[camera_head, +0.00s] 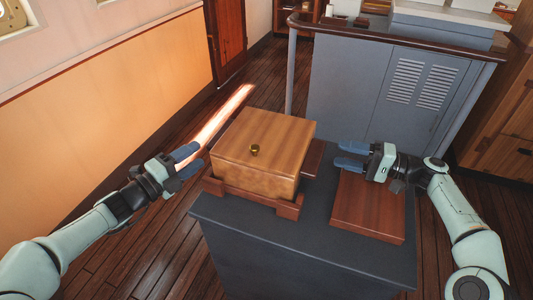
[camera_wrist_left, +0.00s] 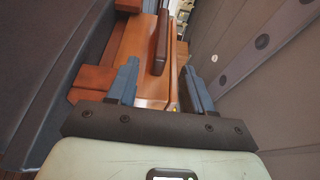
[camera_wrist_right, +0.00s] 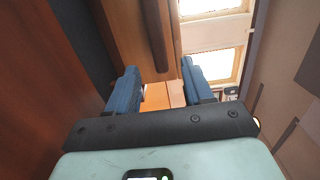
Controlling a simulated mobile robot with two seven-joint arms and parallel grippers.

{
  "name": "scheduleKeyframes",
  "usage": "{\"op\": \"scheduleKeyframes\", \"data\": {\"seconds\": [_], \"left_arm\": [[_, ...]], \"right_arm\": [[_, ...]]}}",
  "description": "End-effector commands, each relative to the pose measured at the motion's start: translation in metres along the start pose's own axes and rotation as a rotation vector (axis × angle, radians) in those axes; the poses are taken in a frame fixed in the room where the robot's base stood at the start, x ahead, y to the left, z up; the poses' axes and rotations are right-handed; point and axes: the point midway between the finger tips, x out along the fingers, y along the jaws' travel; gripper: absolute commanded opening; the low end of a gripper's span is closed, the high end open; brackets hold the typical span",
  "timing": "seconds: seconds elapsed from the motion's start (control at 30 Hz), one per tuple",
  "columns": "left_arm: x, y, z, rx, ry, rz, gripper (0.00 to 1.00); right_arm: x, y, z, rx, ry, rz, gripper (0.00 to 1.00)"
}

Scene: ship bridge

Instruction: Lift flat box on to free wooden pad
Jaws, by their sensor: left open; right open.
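The flat box (camera_head: 275,133) is wooden, with a small brass knob (camera_head: 254,150) on it. It sits level on a wooden stand (camera_head: 235,194) on the left part of a dark pedestal. A dark wooden handle (camera_head: 313,160) sticks out on its right side; a similar handle (camera_wrist_left: 160,45) shows in the left wrist view. The free wooden pad (camera_head: 367,218) lies bare on the right part of the pedestal. My left gripper (camera_head: 187,159) is open and empty, just left of the box. My right gripper (camera_head: 349,155) is open and empty, right of the box, near the pad's far edge.
The dark pedestal (camera_head: 300,262) has a narrow clear strip between stand and pad. A grey cabinet (camera_head: 395,95) with a dark rail (camera_head: 400,44) stands behind. An orange wall (camera_head: 100,130) runs along the left. A bright light strip lies on the plank floor behind the left gripper.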

Motion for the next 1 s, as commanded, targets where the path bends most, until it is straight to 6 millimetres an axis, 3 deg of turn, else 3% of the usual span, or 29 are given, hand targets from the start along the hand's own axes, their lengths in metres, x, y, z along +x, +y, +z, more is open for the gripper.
{"op": "scheduleKeyframes", "data": {"seconds": [0.1, 0.3, 0.5, 0.8, 0.97, 1.0], "left_arm": [[0.024, 0.0, -0.001, -0.001, 0.003, -0.002, 0.51], [0.052, 0.0, 0.0, 0.0, 0.001, -0.001, 0.51], [0.064, 0.0, 0.0, 0.0, -0.001, 0.0, 0.51], [0.065, 0.0, 0.0, 0.0, -0.001, 0.0, 0.51], [0.065, 0.0, 0.0, 0.0, -0.001, 0.0, 0.0], [0.065, 0.0, 0.0, 0.0, -0.001, 0.0, 0.0]], "right_arm": [[0.025, 0.0, 0.001, 0.001, -0.004, -0.001, 0.51], [0.053, 0.001, 0.001, 0.001, -0.003, 0.0, 0.51], [0.065, 0.001, 0.0, 0.001, 0.0, 0.0, 0.51], [0.065, 0.001, 0.0, 0.001, 0.0, 0.0, 0.51], [0.065, 0.001, 0.0, 0.001, 0.0, 0.0, 0.0], [0.065, 0.001, 0.0, 0.001, 0.0, 0.0, 0.0]]}}
